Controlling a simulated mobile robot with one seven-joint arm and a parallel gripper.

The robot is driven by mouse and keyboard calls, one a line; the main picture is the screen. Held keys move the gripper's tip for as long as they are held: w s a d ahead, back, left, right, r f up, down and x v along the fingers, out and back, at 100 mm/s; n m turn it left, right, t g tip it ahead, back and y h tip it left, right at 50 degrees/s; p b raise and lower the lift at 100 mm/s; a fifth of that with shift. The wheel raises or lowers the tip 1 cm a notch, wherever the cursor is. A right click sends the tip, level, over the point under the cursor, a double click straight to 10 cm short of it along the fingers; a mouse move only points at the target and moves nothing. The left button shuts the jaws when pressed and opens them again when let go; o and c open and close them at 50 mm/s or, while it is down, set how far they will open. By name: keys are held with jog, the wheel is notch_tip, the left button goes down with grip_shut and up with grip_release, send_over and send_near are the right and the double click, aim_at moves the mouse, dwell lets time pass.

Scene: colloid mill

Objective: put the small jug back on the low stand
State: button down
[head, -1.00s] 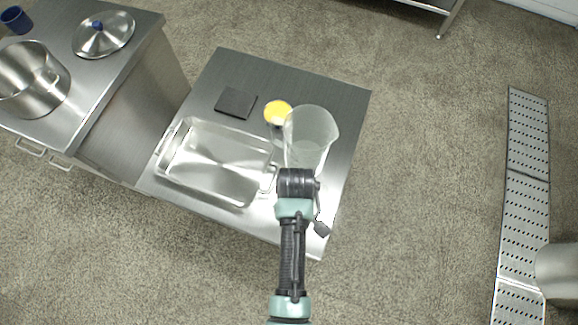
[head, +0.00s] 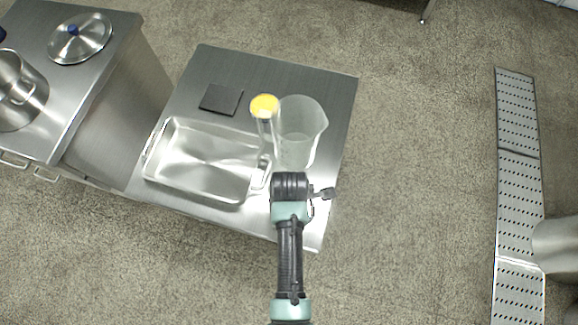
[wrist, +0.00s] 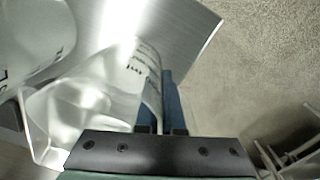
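In the wrist view a small clear jug (wrist: 95,100) with dark printed marks lies just left of and against my blue fingers. My gripper (wrist: 163,112) has its fingers close together, with the jug's wall seemingly between them. The finger tips are partly hidden by the jug. In the head view my gripper (head: 290,186) is over the front right of the low steel stand (head: 335,100). It hides most of the small jug there, and I cannot tell its base's height above the stand.
A larger translucent jug (head: 300,125) stands just beyond my gripper; a yellow-topped clear container (head: 264,106) is beside it. A steel tray (head: 208,160) is left, and a dark square plate (head: 221,99) behind. The stand's far right strip is clear. A higher steel cabinet (head: 110,90) adjoins at left.

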jog(key=shift+f+b, duration=0.35)
jog(key=shift+f, duration=1.6)
jog(key=shift+f, duration=0.15)
jog(key=c, duration=1)
grip_release()
jog(key=shift+c, duration=0.2)
